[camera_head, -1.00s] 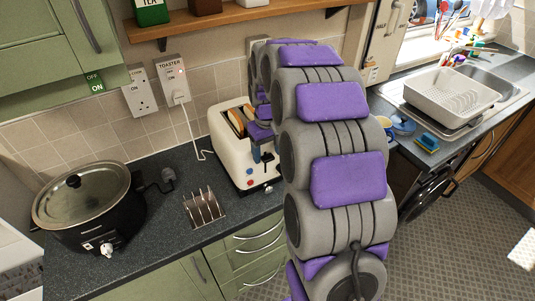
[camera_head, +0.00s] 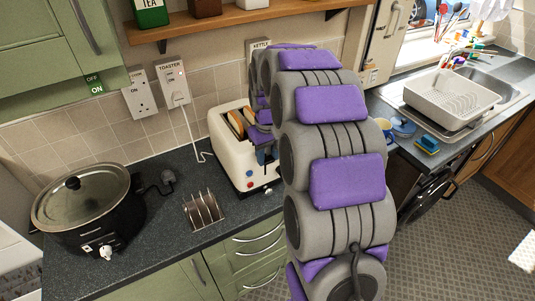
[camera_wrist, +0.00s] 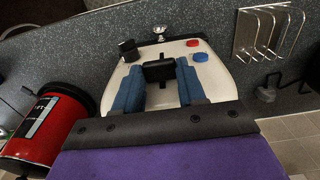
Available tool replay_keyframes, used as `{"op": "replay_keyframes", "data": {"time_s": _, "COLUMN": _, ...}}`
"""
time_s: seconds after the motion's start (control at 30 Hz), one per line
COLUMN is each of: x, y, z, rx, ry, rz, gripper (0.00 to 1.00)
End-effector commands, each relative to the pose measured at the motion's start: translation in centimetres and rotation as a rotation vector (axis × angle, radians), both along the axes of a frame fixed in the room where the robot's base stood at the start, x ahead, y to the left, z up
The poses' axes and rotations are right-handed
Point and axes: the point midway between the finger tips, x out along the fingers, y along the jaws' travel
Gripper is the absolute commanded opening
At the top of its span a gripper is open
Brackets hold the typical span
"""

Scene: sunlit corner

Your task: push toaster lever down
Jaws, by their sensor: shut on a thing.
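The cream toaster (camera_head: 222,140) stands on the counter against the tiled wall, with slices of bread (camera_head: 236,124) in its top slots. In the wrist view its front panel (camera_wrist: 208,85) shows red and blue buttons. The black toaster lever (camera_wrist: 157,71) sits between the blue fingers of my gripper (camera_wrist: 158,66). My gripper is shut on the lever. In the head view my gripper (camera_head: 265,153) is at the toaster's front, and my arm hides the toaster's right side. The lever cannot be made out clearly there.
A metal toast rack (camera_head: 203,210) stands left of the toaster, near the counter's front edge. A black slow cooker (camera_head: 118,215) stands farther left. A red cylindrical appliance (camera_wrist: 50,125) is close beside my gripper in the wrist view. The toaster's cord (camera_head: 190,130) runs to a wall socket.

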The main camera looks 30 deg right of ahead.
Motion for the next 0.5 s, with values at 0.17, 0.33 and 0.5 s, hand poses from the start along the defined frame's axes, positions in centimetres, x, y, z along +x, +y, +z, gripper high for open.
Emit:
{"op": "replay_keyframes", "data": {"time_s": 0.17, "x": 0.0, "y": 0.02, "z": 0.0, "rx": 0.0, "ry": 0.0, "rz": 0.0, "gripper": 0.0}}
{"op": "replay_keyframes", "data": {"time_s": 0.33, "x": 0.0, "y": 0.02, "z": -0.03, "rx": 0.001, "ry": 0.0, "rz": 0.0, "gripper": 0.0}}
{"op": "replay_keyframes", "data": {"time_s": 0.5, "x": 0.0, "y": 0.01, "z": -0.85, "rx": 0.001, "ry": 0.002, "rz": 0.0, "gripper": 0.0}}
